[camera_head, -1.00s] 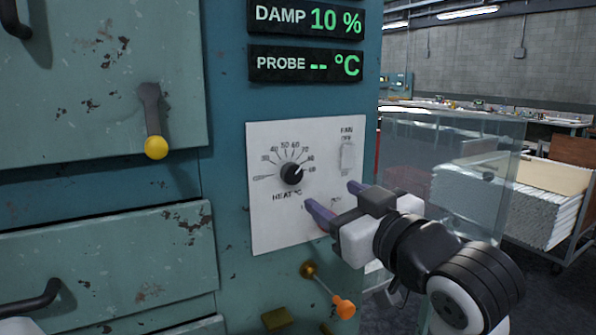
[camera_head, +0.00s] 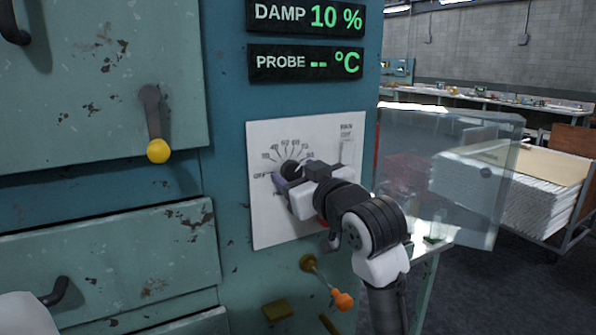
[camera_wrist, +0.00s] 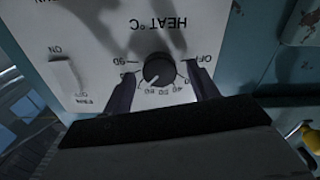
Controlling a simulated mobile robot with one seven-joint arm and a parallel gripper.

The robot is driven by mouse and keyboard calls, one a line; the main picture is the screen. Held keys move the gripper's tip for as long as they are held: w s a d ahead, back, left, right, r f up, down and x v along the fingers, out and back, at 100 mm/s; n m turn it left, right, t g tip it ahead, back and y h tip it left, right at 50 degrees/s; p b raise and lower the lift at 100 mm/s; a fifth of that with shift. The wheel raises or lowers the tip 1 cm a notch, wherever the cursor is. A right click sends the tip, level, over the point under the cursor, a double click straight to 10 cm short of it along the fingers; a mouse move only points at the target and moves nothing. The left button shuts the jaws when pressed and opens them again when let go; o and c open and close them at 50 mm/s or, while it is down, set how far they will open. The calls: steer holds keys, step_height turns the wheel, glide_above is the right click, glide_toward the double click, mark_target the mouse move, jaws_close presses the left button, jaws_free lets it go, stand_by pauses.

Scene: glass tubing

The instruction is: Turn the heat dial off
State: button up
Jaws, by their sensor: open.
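The heat dial (camera_head: 290,168) is a round black knob on a white panel (camera_head: 280,225), partly covered by my gripper in the head view. My gripper (camera_head: 297,173) is open in front of it. In the wrist view the picture is upside down, and the dial (camera_wrist: 158,69) sits between my two open fingers, one on each side. I cannot tell whether they touch it. The dial's white mark points to the lower left there, past the 60 toward the 90. The OFF label is on the dial's right side in that view.
A fan switch (camera_wrist: 66,77) is beside the dial on the same panel. Below the panel is an orange-tipped lever (camera_head: 342,299). A yellow-knobbed handle (camera_head: 158,150) hangs at the left. A transparent panel (camera_head: 440,175) stands to the right of the cabinet.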

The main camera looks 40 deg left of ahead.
steer(key=shift+a, duration=0.1)
steer(key=c, duration=1)
